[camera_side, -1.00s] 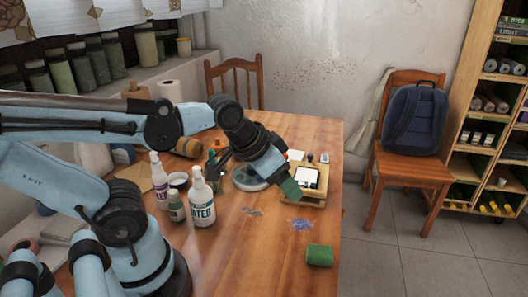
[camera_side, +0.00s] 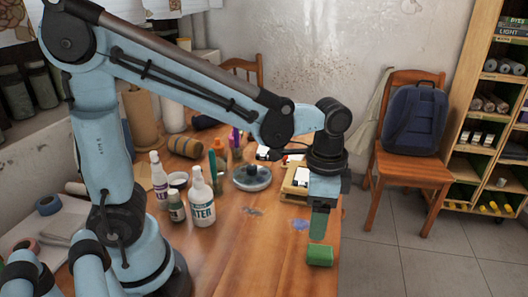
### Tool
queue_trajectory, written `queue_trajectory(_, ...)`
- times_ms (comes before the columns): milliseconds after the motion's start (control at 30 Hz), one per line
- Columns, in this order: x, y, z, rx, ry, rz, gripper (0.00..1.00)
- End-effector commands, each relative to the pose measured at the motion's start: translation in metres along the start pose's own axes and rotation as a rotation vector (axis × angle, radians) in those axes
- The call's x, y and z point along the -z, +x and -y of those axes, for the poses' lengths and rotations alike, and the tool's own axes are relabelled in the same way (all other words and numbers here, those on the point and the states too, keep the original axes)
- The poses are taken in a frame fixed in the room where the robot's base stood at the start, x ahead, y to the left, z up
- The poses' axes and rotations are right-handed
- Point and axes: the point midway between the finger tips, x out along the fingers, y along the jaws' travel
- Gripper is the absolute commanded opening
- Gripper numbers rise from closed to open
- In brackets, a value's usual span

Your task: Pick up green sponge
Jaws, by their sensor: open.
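The green sponge (camera_side: 319,256) lies on the wooden table (camera_side: 262,262) near its right edge, at the lower middle of the side view. My gripper (camera_side: 318,238) points straight down just above the sponge, with its green fingertips at or very near the sponge's top. I cannot tell whether they touch it. The gripper is open, though the gap between its fingers is hard to see from this side. The sponge rests on the table and is not held.
A chair with a blue backpack (camera_side: 415,121) stands to the right. The table front is clear.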

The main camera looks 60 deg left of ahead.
Motion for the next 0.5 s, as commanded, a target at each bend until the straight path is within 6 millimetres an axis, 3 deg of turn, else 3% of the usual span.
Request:
queue_trajectory(233, 0.001, 0.034, 0.000, 0.001, -0.002, -0.002, 0.72)
queue_trajectory(500, 0.000, 0.049, 0.000, 0.001, -0.003, -0.002, 0.72)
